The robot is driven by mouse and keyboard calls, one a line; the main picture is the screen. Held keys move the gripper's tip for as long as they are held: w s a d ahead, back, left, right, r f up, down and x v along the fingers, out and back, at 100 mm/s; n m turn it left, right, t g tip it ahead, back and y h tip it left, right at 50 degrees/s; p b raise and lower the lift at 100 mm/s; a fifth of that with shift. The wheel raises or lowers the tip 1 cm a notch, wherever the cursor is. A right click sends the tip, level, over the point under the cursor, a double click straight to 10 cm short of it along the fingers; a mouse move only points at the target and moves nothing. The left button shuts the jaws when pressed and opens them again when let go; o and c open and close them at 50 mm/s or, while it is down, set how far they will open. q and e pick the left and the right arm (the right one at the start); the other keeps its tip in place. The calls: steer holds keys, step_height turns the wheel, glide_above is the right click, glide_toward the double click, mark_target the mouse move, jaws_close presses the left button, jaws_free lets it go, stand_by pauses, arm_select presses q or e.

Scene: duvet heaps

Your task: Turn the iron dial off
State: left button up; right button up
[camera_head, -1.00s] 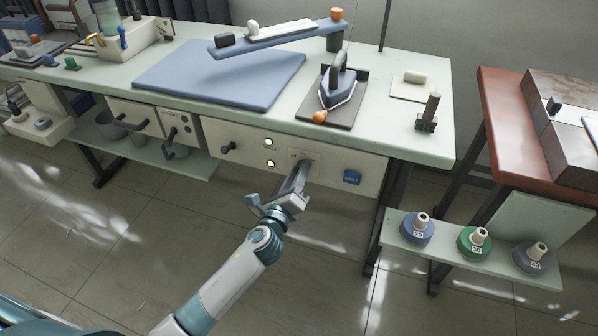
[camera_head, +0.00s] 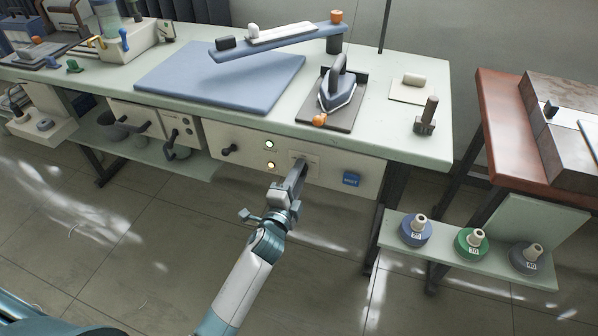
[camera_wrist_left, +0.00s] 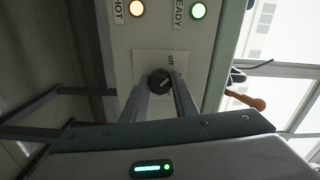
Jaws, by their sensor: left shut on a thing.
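The iron dial is a small dark round knob (camera_wrist_left: 160,80) on a pale plate marked "off" in the left wrist view. It sits on the front panel (camera_head: 345,172) under the table; in the head view my gripper hides it. My left gripper (camera_head: 299,168) reaches up to it from below. Its two fingers (camera_wrist_left: 162,84) are shut on the dial, one on each side. The iron (camera_head: 337,90) stands on a dark rest on the tabletop above. My right gripper is not in view.
An orange HOT light (camera_wrist_left: 136,8) and a green READY light (camera_wrist_left: 198,11) glow on the panel. A low shelf (camera_head: 468,262) holds several numbered weights.

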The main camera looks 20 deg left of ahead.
arm_select(q)
steer(key=n+p, duration=0.1)
steer(key=n, duration=0.2)
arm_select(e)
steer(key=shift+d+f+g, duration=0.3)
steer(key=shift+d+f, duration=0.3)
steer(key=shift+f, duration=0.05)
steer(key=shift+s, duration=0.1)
arm_select(q)
steer(key=o, duration=1.1)
steer(key=shift+c, duration=0.2)
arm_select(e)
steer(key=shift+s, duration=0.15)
